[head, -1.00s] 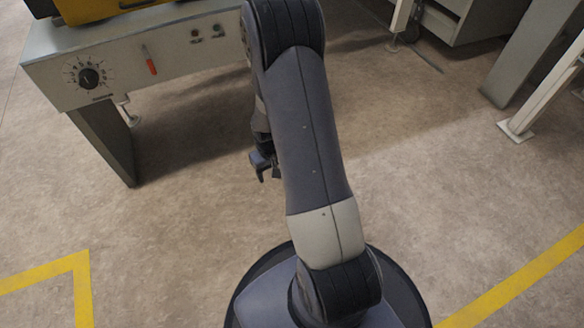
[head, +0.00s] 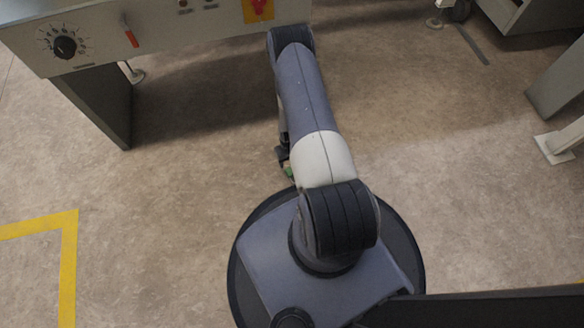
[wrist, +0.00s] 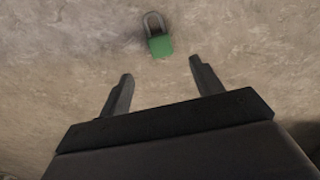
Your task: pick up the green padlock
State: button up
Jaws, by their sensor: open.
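The green padlock (wrist: 160,46) lies on the floor in the wrist view, above and beyond my fingertips, with its grey shackle pointing up in the picture. In the head view a small bit of the green padlock (head: 288,172) shows beside my arm, the rest hidden by the arm and gripper. My gripper (wrist: 160,70) is open and empty, its two fingers apart, with the padlock ahead of the gap between them and not touching. In the head view my gripper (head: 283,156) is small and partly hidden beside the arm, low over the floor.
A grey machine (head: 160,40) with a dial (head: 65,47) and red switch stands at the upper left on a dark leg (head: 98,105). A pale post foot (head: 558,145) stands at right. Yellow floor tape (head: 68,265) runs at lower left. The floor around is mostly clear.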

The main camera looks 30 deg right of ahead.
aim_at(291, 172)
notch_tip(291, 172, down, 10)
jog(key=b, duration=0.4)
jog(key=shift+f, duration=0.1)
jog(key=c, duration=1.2)
notch_tip(291, 172, up, 10)
jog(key=p, duration=0.4)
